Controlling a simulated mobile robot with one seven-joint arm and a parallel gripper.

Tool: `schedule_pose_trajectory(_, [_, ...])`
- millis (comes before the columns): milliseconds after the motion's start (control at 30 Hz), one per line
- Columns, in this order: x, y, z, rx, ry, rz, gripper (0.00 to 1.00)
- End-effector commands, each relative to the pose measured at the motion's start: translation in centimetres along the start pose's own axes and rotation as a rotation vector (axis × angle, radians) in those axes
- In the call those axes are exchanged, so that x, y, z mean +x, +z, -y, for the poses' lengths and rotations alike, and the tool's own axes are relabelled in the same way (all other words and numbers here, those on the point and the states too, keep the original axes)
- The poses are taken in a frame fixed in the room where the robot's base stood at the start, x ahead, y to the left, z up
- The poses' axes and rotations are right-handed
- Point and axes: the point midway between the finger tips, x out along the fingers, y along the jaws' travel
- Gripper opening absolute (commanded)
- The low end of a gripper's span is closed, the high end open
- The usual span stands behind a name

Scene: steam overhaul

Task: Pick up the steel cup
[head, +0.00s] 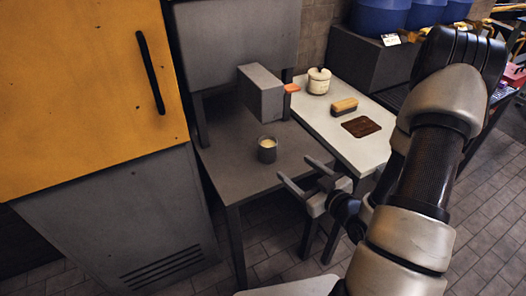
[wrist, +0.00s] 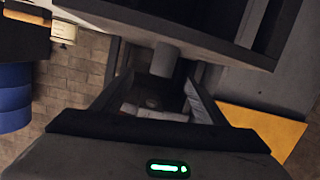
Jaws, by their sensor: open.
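The steel cup (head: 267,151) is a small dark grey cylinder with a pale cream surface inside its rim. It stands upright on the grey table (head: 222,163), left of my gripper. My gripper (head: 295,167) is open, its two fingers apart and pointing toward the cup, with a gap between the fingertips and the cup. The wrist view is upside down. There the cup (wrist: 164,60) appears as a grey cylinder, seen between the fingers and beyond them. Nothing is held.
A grey box (head: 261,93) with an orange tip juts out above the table behind the cup. A yellow cabinet (head: 80,90) stands left. A pale counter (head: 372,155) at right holds a lidded white pot (head: 318,82), a brush (head: 344,106) and a brown mat (head: 361,127).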

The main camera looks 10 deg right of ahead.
Motion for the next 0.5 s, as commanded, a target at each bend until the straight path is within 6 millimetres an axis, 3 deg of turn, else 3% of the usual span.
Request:
schedule_pose_trajectory(33, [-0.5, 1.6, 0.6, 0.048, 0.01, -0.054, 0.67])
schedule_pose_trajectory(267, [-1.8, 1.4, 0.9, 0.132, 0.043, -0.204, 0.67])
schedule_pose_trajectory(500, [2.4, 0.3, 0.8, 0.13, 0.041, -0.212, 0.67])
